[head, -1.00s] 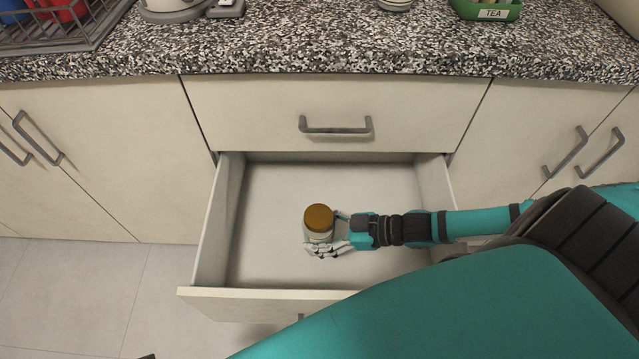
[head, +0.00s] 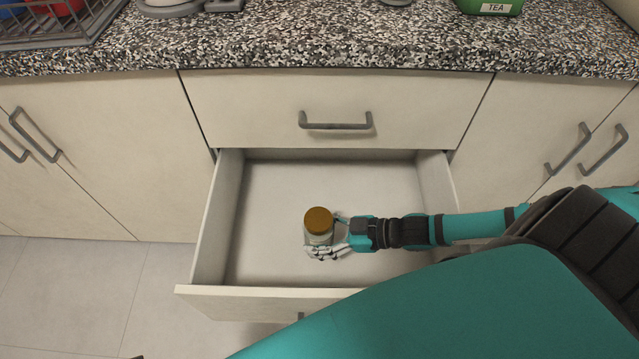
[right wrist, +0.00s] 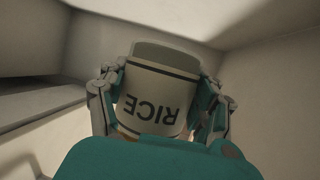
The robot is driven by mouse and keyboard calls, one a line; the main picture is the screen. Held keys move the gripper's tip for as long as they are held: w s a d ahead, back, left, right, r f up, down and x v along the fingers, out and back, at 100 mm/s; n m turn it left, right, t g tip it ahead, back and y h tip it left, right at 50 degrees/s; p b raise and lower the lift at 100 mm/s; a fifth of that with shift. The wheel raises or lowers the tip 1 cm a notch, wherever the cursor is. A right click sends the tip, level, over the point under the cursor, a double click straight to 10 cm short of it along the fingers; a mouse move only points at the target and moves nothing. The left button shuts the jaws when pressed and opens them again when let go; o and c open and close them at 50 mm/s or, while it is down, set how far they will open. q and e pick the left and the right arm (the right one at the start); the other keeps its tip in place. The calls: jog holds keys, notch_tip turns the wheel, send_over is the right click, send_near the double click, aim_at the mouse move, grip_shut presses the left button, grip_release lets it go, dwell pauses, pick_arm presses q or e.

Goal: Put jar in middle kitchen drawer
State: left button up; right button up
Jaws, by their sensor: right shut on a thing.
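The jar (head: 319,221) has a brown lid and a pale body. In the right wrist view the jar (right wrist: 158,98) carries the word RICE, upside down in the picture. My right gripper (head: 331,240) is shut on the jar, with fingers on both sides of it in the right wrist view (right wrist: 157,95). The jar is within the outline of the open middle drawer (head: 275,190). I cannot tell if its base touches the drawer floor. The drawer is otherwise empty. My left gripper is not in view.
A shut drawer with a grey handle (head: 335,122) is above the open one. The speckled counter (head: 330,45) holds a dish rack (head: 60,35) and a green TEA container (head: 490,6). Cupboard doors flank the drawers. Floor tiles (head: 70,290) are clear at the left.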

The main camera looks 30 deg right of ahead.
jog(key=o, duration=1.7)
jog(key=shift+f, duration=0.1)
pick_arm(q)
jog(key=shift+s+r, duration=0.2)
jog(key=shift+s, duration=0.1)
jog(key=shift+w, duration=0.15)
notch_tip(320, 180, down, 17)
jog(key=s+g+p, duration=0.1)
jog(key=p, duration=0.4)
pick_arm(e)
jog(key=shift+r+v, duration=0.15)
jog(key=shift+v, duration=1.95)
jog(key=shift+r+v, duration=0.2)
jog(key=shift+v, duration=1.85)
jog(key=shift+r+v, duration=0.15)
jog(key=shift+v, duration=1.95)
jog(key=shift+w+a, duration=0.15)
jog(key=shift+w, duration=0.05)
